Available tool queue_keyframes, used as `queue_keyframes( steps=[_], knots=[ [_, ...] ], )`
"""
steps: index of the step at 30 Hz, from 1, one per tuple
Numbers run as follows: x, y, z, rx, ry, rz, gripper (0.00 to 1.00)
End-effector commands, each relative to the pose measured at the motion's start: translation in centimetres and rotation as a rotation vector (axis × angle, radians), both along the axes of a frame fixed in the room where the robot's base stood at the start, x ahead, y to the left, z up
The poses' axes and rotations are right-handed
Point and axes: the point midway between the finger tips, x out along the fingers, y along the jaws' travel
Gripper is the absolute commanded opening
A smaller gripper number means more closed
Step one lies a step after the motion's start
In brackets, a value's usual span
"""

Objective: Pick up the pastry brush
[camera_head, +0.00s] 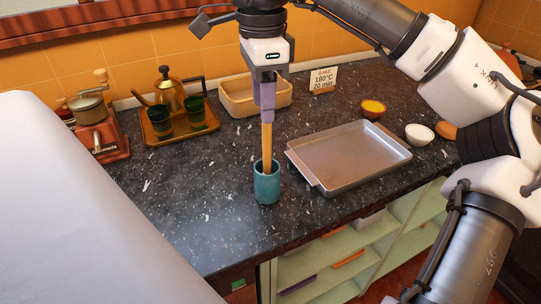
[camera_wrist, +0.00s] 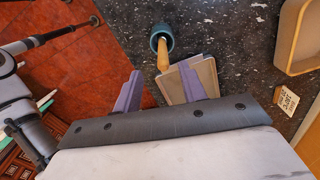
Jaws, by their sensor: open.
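The pastry brush stands upright in a teal cup (camera_head: 267,187) near the counter's front edge. Its wooden handle (camera_head: 267,143) rises from the cup; no bristles show. My gripper (camera_head: 266,116) points down above the cup, its purple fingers at the upper part of the handle. In the wrist view the two purple fingers of my gripper (camera_wrist: 160,70) are apart, with the cup (camera_wrist: 161,36) beyond them. The handle (camera_wrist: 162,60) runs from the cup towards the gap between the fingers. I cannot tell whether either finger touches it.
A metal baking tray (camera_head: 350,158) lies right of the cup. Behind are a wooden box (camera_head: 240,106), a recipe card (camera_head: 323,80) and a brass tray (camera_head: 160,140) with a pot and dark cups. A grinder (camera_head: 97,125) stands far left. Small bowls (camera_head: 419,134) sit right. The counter left of the cup is clear.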

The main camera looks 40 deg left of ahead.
Motion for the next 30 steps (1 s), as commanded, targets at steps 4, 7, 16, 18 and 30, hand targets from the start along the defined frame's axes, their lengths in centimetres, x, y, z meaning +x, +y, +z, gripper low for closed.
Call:
queue_keyframes(
  steps=[4, 7, 16, 18, 30],
  knots=[
    [0.0, -0.1, -2.8, -0.002, 0.001, 0.001, 0.42],
    [0.0, 0.0, -4.0, 0.001, 0.002, 0.0, 0.42],
    [0.4, 0.0, -6.6, 0.001, 0.004, 0.001, 0.42],
    [0.6, 0.0, -7.7, 0.0, 0.004, 0.001, 0.42],
    [0.5, 0.0, -9.8, 0.002, 0.001, 0.0, 0.42]
  ],
)
